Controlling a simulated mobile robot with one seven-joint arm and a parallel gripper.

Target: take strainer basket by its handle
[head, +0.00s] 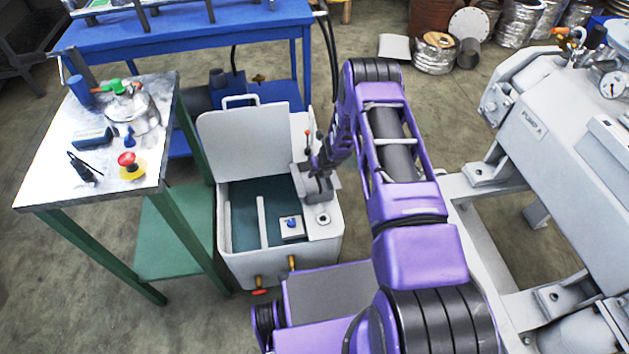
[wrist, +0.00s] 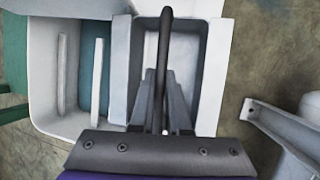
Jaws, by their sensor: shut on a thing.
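The strainer basket (head: 315,190) is a grey box at the back right of an open light-grey tank (head: 228,262) in the head view. In the wrist view its grey wall (wrist: 196,88) shows at the right. Its dark bar-shaped handle (wrist: 166,40) runs up the picture between my two fingers. My gripper (head: 318,168) comes down over the basket from above, and in the wrist view my gripper (wrist: 163,100) is shut on the handle. The basket seems to sit at the tank; whether it is lifted cannot be told. My fingers hide part of the basket's inside.
The tank's raised lid (head: 243,142) stands behind its opening. A small plate with a blue knob (head: 291,222) is at the front. A metal-topped table (head: 60,180) stands at left, a blue bench (head: 170,35) behind, and a grey pump (head: 555,130) at right.

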